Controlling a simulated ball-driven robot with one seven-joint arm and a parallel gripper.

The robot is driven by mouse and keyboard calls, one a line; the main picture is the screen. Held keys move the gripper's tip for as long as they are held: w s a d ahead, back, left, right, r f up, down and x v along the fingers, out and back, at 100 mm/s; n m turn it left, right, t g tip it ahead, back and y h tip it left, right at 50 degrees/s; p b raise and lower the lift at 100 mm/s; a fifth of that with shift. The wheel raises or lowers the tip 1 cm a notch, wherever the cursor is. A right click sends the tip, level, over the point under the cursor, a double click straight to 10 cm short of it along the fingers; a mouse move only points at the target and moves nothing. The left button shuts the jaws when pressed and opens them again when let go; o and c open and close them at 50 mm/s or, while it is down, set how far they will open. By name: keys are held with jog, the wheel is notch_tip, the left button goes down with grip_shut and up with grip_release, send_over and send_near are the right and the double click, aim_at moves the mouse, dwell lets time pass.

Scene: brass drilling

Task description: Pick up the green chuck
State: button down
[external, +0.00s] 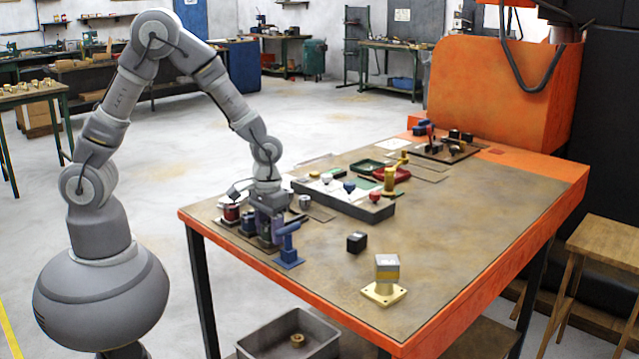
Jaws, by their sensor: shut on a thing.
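My gripper (268,232) points down at the left end of the orange-edged workbench (440,262), among a cluster of small parts. It is shut on a small dark, purplish part that its fingers mostly cover. I cannot make out whether this is the green chuck, and no clearly green chuck shows elsewhere. A red-and-dark cylinder (231,214) stands just left of the fingers. A grey cylinder (304,202) stands to their right. Whether the held part is lifted or still touches its stand is too small to tell.
A blue upright tool (288,246) stands close in front of my gripper. A long grey block with coloured knobs (345,203) lies to the right. A black cube (356,242) and a brass-based block (386,276) stand nearer the front. The right front of the bench is clear.

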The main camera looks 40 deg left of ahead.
notch_tip(320, 180, up, 4)
jog(key=shift+f+p, duration=0.25)
jog(key=shift+p, duration=0.7)
jog(key=s+a+b, duration=0.2)
jog(key=s+a, duration=0.5)
jog(key=s, duration=0.4)
jog(key=shift+s+b, duration=0.35)
jog(key=shift+b, duration=0.05)
